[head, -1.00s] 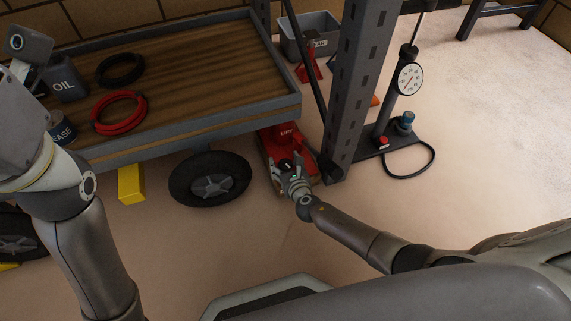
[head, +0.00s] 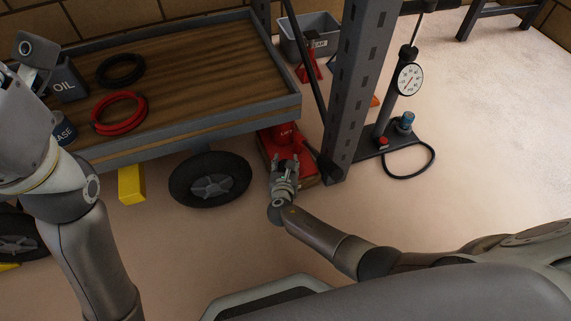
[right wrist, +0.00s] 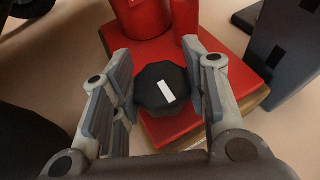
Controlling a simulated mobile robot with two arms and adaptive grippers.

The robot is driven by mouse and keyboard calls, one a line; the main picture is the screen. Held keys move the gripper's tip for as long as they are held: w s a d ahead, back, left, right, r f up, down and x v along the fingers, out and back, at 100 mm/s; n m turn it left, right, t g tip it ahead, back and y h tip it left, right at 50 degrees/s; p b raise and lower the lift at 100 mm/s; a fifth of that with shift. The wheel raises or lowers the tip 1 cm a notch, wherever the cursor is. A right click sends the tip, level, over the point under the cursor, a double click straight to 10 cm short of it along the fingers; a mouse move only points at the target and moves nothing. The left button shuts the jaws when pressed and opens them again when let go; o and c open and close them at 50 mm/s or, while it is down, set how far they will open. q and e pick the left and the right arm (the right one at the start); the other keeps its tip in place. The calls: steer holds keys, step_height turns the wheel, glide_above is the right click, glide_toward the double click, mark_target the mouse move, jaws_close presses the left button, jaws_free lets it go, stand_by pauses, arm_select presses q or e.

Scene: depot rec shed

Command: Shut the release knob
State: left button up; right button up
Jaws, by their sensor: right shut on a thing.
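The release knob (right wrist: 163,88) is a dark, many-sided knob with a white bar mark, set on the red jack (right wrist: 220,63). The mark is slightly tilted in the right wrist view. My right gripper (right wrist: 163,85) is shut on the knob, with one finger pad on each side of it. In the head view the red jack (head: 284,135) lies on the floor at the trolley's corner, and my right gripper (head: 285,165) is at its near end. There the knob is hidden by the fingers.
The trolley (head: 210,125) stands above the jack, with its wheel (head: 210,180) to the left of my gripper. A grey slotted post (head: 352,95) stands close on the right. A gauge pump (head: 408,78) is farther right. The floor in front is clear.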

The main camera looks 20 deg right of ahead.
stand_by(0.3)
steer(key=o, duration=1)
steer(key=shift+c, duration=0.2)
steer(key=shift+r, duration=5)
